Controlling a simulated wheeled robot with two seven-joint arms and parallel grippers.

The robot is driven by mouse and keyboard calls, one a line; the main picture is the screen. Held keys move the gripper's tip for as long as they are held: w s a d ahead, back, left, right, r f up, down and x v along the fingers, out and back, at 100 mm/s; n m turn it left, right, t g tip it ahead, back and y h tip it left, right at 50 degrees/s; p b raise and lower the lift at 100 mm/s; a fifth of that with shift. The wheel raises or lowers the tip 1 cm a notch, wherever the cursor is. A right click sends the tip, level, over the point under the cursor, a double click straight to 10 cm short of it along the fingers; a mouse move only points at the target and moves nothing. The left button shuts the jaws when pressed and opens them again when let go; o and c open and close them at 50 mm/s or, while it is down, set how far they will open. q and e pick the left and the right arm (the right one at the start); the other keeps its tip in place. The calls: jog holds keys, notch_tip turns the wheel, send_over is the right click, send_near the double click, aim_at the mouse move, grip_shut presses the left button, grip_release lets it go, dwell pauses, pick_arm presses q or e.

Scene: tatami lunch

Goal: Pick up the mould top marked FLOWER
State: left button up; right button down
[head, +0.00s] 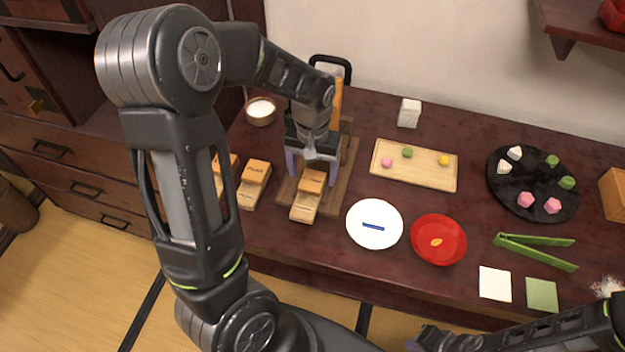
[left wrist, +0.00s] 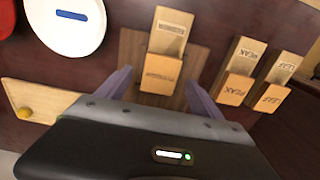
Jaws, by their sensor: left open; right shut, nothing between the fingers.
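The mould top (head: 312,181) is an orange-brown wooden block on a paler mould base (head: 305,207), on a dark wooden board. My left gripper (head: 311,174) is open and empty, pointing down over this board. In the left wrist view its fingers (left wrist: 158,78) stand apart on either side of the block; contact cannot be told. My right gripper (head: 428,341) is shut and empty at the bottom edge.
PEAK mould (head: 255,174) and another mould (head: 226,163) stand left. To the right are a white plate (head: 361,236), red plate (head: 438,257), wooden tray (head: 430,176), black plate (head: 523,177) and green tongs (head: 535,250). A bowl (head: 260,118) stands behind.

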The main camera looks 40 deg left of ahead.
aim_at(312, 180)
pick_arm(q)
jog(key=shift+f, duration=0.9)
jog(key=c, duration=1.6)
jog(key=shift+o, duration=0.2)
notch_tip(312, 180, up, 10)
